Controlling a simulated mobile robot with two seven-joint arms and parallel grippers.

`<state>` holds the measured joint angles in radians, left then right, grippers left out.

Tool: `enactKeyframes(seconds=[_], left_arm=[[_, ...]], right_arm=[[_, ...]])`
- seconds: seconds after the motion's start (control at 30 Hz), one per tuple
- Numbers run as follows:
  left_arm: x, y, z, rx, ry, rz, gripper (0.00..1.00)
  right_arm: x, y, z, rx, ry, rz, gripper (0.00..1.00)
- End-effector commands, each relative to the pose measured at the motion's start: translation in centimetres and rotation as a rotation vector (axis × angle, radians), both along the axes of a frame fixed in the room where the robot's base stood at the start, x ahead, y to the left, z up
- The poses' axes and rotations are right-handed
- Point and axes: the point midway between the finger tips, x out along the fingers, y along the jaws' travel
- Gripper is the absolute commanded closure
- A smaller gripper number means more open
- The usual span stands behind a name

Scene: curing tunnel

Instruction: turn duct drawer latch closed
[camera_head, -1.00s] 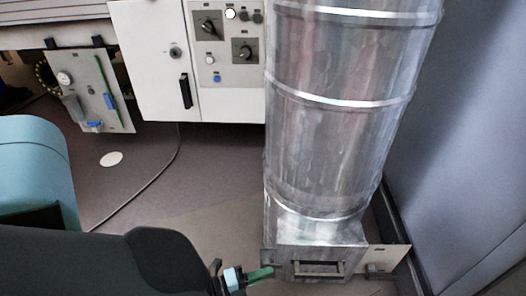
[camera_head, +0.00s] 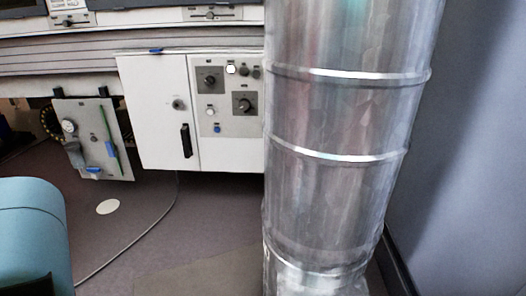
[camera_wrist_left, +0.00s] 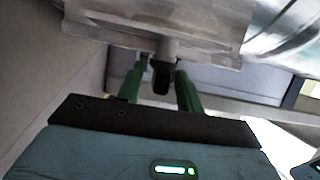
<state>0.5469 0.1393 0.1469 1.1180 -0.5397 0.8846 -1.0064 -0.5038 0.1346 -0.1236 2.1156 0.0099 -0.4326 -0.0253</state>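The silver duct (camera_head: 335,190) stands upright at the right of the head view, and its drawer at the foot is below the picture. In the left wrist view, a dark latch handle (camera_wrist_left: 163,78) hangs on a short grey stem under a pale metal plate (camera_wrist_left: 160,15). My left gripper (camera_wrist_left: 161,88) has its two green fingers apart, one on each side of the dark handle. Gaps seem to show between handle and fingers, though contact on the far side is hard to judge. The head view shows neither gripper.
A white control cabinet (camera_head: 155,120) with knobs and a black handle stands left of the duct. A gauge panel (camera_head: 92,140) hangs further left. A grey wall (camera_head: 470,150) is close on the duct's right.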

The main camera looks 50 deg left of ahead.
Motion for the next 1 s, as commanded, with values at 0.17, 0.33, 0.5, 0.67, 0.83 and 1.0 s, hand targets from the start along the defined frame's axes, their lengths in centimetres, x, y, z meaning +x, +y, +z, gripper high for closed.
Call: enactKeyframes(seconds=[0.17,0.33,0.5,0.67,0.83,1.0], left_arm=[[-0.7,0.3,0.0,0.001,0.002,0.0,0.64],[-3.1,1.0,0.0,0.0,0.004,0.001,0.64],[-5.6,1.8,-0.1,0.001,0.003,0.0,0.64],[-7.0,2.3,-0.1,0.001,0.001,0.0,0.64],[-7.5,2.4,-0.1,0.0,0.0,0.0,0.64],[-7.4,2.4,-0.1,0.0,0.0,0.0,0.64]], right_arm=[[-0.6,0.0,0.2,0.0,0.01,0.0,1.0],[-0.8,0.0,0.7,0.0,0.014,0.0,1.0],[-0.9,0.0,1.1,0.0,0.013,0.0,1.0],[-0.8,0.0,1.3,-0.001,0.011,0.0,1.0],[-0.4,0.0,1.3,0.0,0.004,0.001,1.0],[0.0,0.0,1.3,0.0,-0.004,0.001,1.0]])
